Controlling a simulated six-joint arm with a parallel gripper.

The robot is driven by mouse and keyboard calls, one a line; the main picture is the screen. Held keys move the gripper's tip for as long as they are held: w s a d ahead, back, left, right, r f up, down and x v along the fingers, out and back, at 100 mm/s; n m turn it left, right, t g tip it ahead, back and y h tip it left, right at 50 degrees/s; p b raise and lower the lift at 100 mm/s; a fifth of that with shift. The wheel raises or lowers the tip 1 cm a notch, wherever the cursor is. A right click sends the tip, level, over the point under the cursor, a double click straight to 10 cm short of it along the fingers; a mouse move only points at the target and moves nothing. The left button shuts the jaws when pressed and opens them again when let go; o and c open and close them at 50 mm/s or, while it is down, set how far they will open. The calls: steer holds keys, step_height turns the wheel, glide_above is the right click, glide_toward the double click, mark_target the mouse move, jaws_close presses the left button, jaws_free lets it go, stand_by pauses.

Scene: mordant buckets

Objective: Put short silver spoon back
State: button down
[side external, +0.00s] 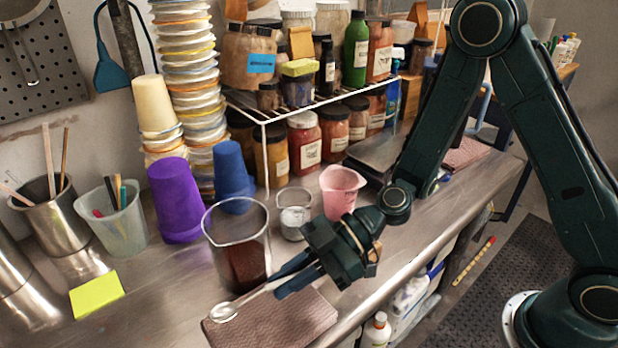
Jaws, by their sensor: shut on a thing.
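My gripper (296,276) is shut on a short silver spoon (250,297). The spoon slants down to the left, its round bowl (225,312) over the left part of a folded brown cloth (300,324). I cannot tell whether the bowl touches the cloth. A clear glass beaker (238,236) with dark reddish contents stands just behind the spoon, to the left of my gripper. The fingers hide part of the spoon's handle.
A small glass beaker (294,213) and a pink jug (342,193) stand behind my gripper. Purple cups (176,200), a pale tub with sticks (115,220) and a steel pot (47,203) stand left. A yellow note (97,294) lies at front left. The wire rack (264,150) holds jars.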

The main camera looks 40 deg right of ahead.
mark_target(291, 305)
steer(key=shift+f, duration=0.25)
steer(key=shift+f, duration=1.9)
steer(key=c, duration=1.5)
jaws_free()
steer(key=shift+o, duration=0.2)
steer(key=shift+f, duration=0.15)
steer(key=shift+v, duration=1.05)
steer(key=shift+d+r, duration=0.4)
steer(key=shift+r, duration=0.2)
steer(key=shift+s+r, duration=0.1)
steer(key=shift+r, duration=2.95)
